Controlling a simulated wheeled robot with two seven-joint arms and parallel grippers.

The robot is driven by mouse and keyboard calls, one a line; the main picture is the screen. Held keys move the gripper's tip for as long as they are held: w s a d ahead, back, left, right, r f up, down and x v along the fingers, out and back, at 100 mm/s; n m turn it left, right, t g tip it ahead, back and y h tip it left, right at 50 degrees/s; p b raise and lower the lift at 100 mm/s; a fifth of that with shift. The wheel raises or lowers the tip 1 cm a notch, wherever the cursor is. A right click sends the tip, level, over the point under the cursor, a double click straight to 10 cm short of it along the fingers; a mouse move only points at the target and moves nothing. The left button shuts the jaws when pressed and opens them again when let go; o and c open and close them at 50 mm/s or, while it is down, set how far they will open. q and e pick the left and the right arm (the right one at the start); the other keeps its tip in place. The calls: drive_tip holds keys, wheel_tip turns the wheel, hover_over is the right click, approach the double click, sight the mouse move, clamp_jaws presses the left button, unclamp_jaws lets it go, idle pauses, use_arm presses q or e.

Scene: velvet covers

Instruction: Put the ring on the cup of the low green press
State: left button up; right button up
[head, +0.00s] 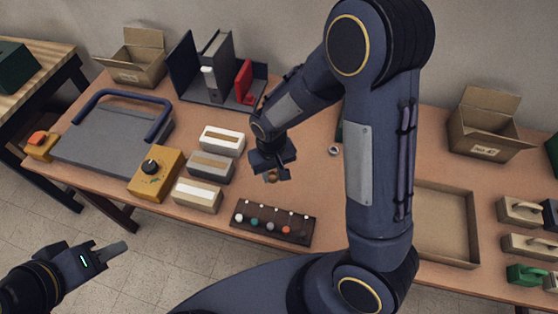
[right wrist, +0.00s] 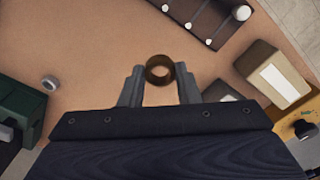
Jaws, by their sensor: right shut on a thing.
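A brown ring (right wrist: 160,69) is between the fingertips of my right gripper (right wrist: 160,80), which is shut on it. In the head view the ring (head: 272,178) shows small below my right gripper (head: 271,174), above the table's middle. A dark green object (right wrist: 20,105), possibly the low green press, stands at the left edge of the right wrist view. In the head view only a sliver of it (head: 339,131) shows behind my right arm; I cannot make out its cup for certain. My left gripper (head: 112,250) is empty at the lower left, off the table.
A small grey ring-like piece (head: 334,151) lies on the table near the green object. A dark rack with coloured knobs (head: 272,223) is in front of my right gripper. Several pale blocks (head: 222,141) stand to its left. A shallow tray (head: 447,225) is at right.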

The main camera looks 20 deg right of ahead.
drive_tip(key=w+d+f+b, duration=0.1)
drive_tip(key=w+f, duration=0.1)
drive_tip(key=w+d+f+b, duration=0.1)
drive_tip(key=w+f, duration=0.1)
drive_tip(key=w, duration=0.1)
drive_tip(key=w+d+f+b, duration=0.1)
drive_tip(key=w+f, duration=0.1)
drive_tip(key=shift+w+d+f, duration=0.2)
drive_tip(key=shift+d+f, duration=0.1)
drive_tip(key=shift+w+d+f, duration=0.2)
drive_tip(key=shift+w+f, duration=0.15)
drive_tip(key=shift+w+f+b, duration=0.1)
drive_tip(key=shift+f+b, duration=0.1)
drive_tip(key=shift+b, duration=0.15)
drive_tip(key=shift+w+d+f+b, duration=0.15)
drive_tip(key=shift+f+b, duration=0.35)
drive_tip(key=shift+f, duration=0.35)
drive_tip(key=shift+w+f+b, duration=0.1)
drive_tip(key=shift+f+b, duration=0.4)
drive_tip(key=shift+f, duration=0.35)
drive_tip(key=shift+f, duration=0.15)
drive_tip(key=o, duration=0.9)
